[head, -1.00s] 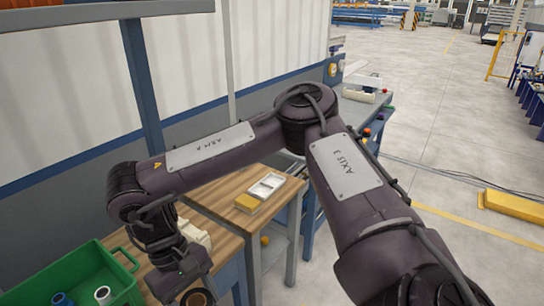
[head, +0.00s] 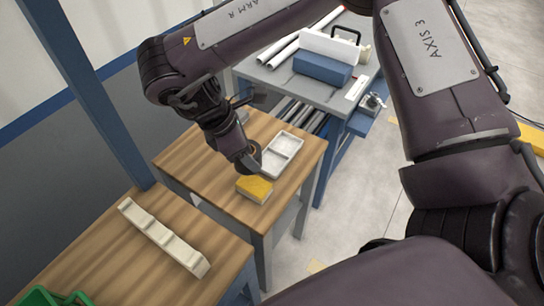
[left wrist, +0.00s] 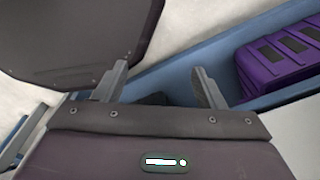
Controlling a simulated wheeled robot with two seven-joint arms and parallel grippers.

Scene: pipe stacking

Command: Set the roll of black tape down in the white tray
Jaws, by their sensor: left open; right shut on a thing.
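The white tray (head: 287,144) lies on the small wooden table, with low walls and a divider across it. My right gripper (head: 244,157) is at the tray's left edge in the head view, pointing down. It is shut on the roll of black tape (head: 250,160), a small dark ring that is partly hidden by the gripper. I cannot tell whether the roll touches the tray. My left gripper (left wrist: 165,85) shows only in the left wrist view, with its two fingers wide apart and nothing between them.
A yellow block (head: 254,189) lies just in front of the tray. A pale slotted rack (head: 163,237) is on the nearer table. A green crate (head: 62,299) shows at the bottom left. Behind, a bench carries a blue box (head: 322,69) and white pipes. A purple case (left wrist: 280,60) shows in the left wrist view.

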